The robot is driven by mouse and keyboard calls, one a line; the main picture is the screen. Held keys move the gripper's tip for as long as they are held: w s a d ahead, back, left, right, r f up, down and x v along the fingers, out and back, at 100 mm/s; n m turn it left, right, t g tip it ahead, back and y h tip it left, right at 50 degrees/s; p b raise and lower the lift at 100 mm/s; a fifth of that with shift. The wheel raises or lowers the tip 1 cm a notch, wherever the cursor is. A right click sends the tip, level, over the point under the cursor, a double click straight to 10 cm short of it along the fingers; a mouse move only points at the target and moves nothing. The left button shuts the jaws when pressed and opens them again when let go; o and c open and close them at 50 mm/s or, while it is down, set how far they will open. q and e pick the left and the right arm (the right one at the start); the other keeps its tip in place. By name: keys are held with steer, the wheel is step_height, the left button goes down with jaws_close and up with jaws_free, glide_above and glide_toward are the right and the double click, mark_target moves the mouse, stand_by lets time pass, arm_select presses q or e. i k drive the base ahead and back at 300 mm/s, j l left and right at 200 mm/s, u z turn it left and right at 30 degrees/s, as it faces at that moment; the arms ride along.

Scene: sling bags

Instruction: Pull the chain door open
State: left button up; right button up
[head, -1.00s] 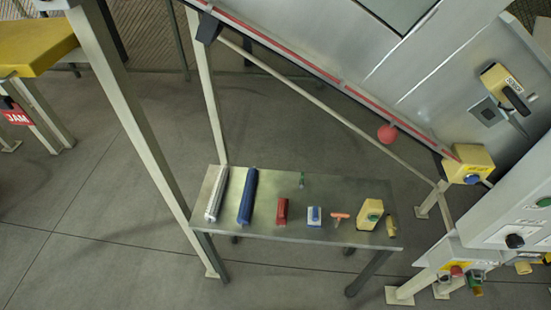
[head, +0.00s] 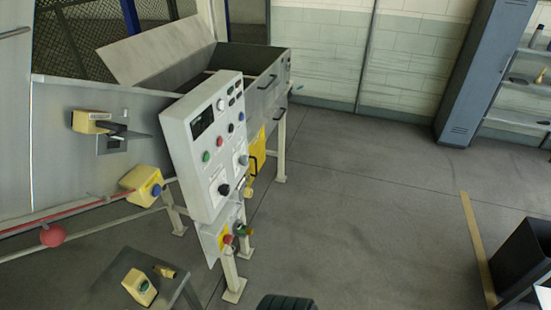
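No part in view is clearly marked as the chain door. A grey metal machine stands at the left and centre in the head view. Its far section has a side panel with dark handles (head: 268,82), and a yellow panel (head: 257,150) with a dark handle sits below, partly hidden behind the control box (head: 205,145). I cannot tell which of these is the chain door. An upper metal flap (head: 155,48) stands tilted up over the far section. Neither of my grippers can be made out.
A small table (head: 165,285) with a yellow box (head: 138,287) stands at lower left. A dark ridged shape (head: 287,303) pokes in at the bottom edge. A blue-grey locker (head: 485,70) and a dark bin (head: 520,260) are at right.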

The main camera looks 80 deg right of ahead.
mark_target(257, 149)
steer(key=z, duration=2.4)
